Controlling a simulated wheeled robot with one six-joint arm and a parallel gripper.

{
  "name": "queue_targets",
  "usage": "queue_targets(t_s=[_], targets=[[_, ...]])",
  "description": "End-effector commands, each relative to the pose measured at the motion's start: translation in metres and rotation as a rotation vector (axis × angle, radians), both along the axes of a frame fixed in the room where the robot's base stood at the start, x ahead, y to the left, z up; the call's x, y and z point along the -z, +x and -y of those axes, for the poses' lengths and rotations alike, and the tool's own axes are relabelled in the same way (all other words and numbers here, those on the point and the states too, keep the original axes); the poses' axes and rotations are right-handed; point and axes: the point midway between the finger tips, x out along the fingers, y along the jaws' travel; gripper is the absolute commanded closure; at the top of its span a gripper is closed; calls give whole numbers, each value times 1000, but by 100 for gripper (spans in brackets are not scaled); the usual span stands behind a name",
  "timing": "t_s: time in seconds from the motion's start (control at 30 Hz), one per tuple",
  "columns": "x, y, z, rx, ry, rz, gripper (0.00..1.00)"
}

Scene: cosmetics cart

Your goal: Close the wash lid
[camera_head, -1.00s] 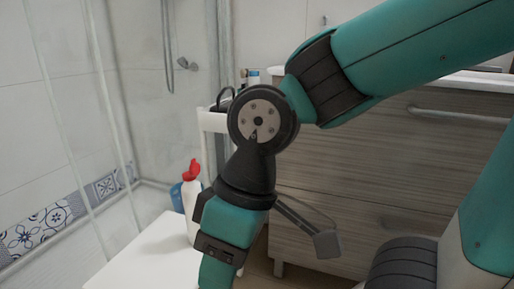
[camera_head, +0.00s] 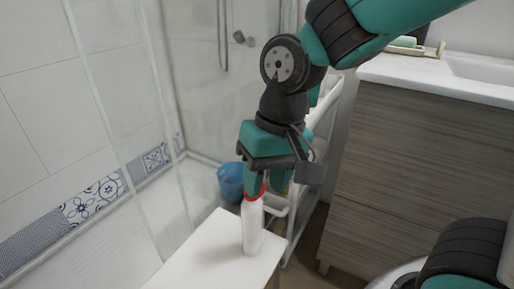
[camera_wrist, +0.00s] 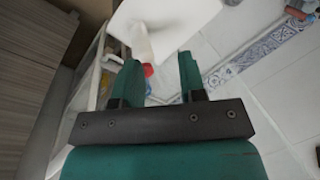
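The wash bottle (camera_head: 252,228) is white and stands upright on the white surface. Its red lid (camera_head: 254,196) shows just below one of my fingers in the head view; its upper part is hidden, so I cannot tell whether it is open. My gripper (camera_head: 268,186) points down over the bottle top. In the wrist view, my gripper (camera_wrist: 160,76) has its two green fingers apart with a gap between them. The red lid (camera_wrist: 148,70) shows in that gap, close to the left finger, with the white bottle (camera_wrist: 142,44) beyond it. I cannot tell whether the finger touches the lid.
The white surface (camera_head: 208,258) around the bottle is otherwise bare. A blue bucket (camera_head: 231,182) stands behind it. A white cart (camera_head: 322,116) stands behind my gripper, and a wood-grain cabinet (camera_head: 415,175) is at right. A glass shower panel (camera_head: 125,110) is at left.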

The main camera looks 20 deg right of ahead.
Motion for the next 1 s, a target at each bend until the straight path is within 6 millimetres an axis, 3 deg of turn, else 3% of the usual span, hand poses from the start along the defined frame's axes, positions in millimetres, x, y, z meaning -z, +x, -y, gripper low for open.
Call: queue_targets(t_s=[0.03,0.1,0.3,0.43,0.67,1.0], targets=[[-37,18,1,110,-38,-37,62],[-52,40,5,282,-93,-74,62],[-78,90,14,701,-230,-130,62],[-81,107,18,872,-284,-138,62],[-69,116,21,973,-316,-139,62],[1,108,26,972,-318,-142,62]])
